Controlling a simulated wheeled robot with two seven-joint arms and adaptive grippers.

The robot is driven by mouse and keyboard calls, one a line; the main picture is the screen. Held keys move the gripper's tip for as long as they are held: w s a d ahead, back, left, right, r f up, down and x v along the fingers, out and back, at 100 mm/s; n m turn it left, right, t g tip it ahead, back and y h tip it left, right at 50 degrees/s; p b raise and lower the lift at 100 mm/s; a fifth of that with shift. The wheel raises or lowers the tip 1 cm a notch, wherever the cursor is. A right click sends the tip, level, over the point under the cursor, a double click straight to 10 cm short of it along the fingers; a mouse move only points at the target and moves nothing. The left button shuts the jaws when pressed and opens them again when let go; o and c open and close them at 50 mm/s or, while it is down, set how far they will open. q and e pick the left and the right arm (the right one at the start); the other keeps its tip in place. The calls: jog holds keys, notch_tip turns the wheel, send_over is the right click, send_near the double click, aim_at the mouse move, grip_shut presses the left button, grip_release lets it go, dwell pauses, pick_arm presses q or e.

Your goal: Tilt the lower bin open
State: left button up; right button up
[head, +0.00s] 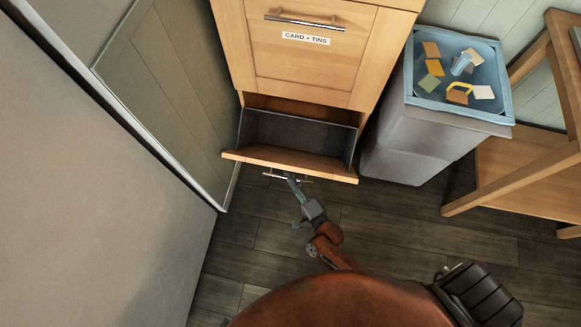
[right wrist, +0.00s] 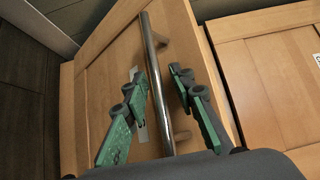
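The lower bin (head: 290,158) of the wooden cabinet is tilted open, its front leaning outward and its dark inside showing from above. Its metal bar handle (head: 274,175) is on the front; in the right wrist view the bar handle (right wrist: 157,85) runs between my green-padded fingers. My right gripper (head: 290,178) is at this handle. In the right wrist view the right gripper's fingers (right wrist: 158,78) stand apart on either side of the bar, with gaps showing. A white label on the front is partly hidden by a finger. My left gripper is out of view.
The upper front (head: 310,60), labelled CARD + TINS, is closed above. A grey bin with a blue rim (head: 408,100) holds several scraps at right. A wooden stand (head: 515,165) is farther right, a pale panel (head: 90,180) at left. Dark floor (head: 400,225) is open in front.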

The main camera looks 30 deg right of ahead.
jog(key=s+d, duration=0.1)
jog(key=s, duration=1)
jog(key=shift+s+d+f, duration=0.15)
jog(key=shift+s+f, duration=0.05)
jog(key=shift+s, duration=0.2)
